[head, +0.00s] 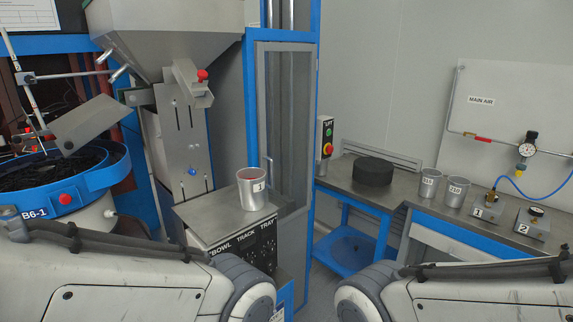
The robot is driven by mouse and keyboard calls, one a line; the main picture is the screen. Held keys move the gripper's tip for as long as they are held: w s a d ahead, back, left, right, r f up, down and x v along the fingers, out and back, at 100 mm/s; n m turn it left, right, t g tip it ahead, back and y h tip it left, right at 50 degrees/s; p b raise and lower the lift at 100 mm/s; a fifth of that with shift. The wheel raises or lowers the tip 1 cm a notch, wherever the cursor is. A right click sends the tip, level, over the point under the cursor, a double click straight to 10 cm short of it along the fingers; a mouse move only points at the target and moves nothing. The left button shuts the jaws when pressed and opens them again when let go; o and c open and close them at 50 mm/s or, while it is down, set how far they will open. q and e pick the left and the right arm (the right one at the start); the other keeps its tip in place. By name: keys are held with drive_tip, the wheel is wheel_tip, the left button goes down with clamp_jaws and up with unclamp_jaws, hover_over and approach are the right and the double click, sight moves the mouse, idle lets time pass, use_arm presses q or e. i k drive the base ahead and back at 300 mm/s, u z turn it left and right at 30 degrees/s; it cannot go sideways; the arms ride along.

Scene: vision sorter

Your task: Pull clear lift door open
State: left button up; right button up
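The clear lift door (284,130) is a tall see-through panel in a blue and grey frame at the centre of the head view. It looks shut. Its metal handle (267,172) is a vertical bar near the door's left edge, just behind a metal cup. My two white arms enter at the bottom left and bottom right, well in front of the door. Neither gripper shows in the view, and nothing touches the handle.
The metal cup (252,189) stands on the control box (205,226) labelled BOWL TRACK TRAY, close to the handle. A blue bowl feeder (100,180) is at the left. A bench with a black disc (373,171) and two cups (455,191) stands at the right.

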sight(260, 48)
drive_tip(key=z, duration=0.2)
drive_tip(key=i, duration=1.15)
drive_tip(key=u, duration=0.6)
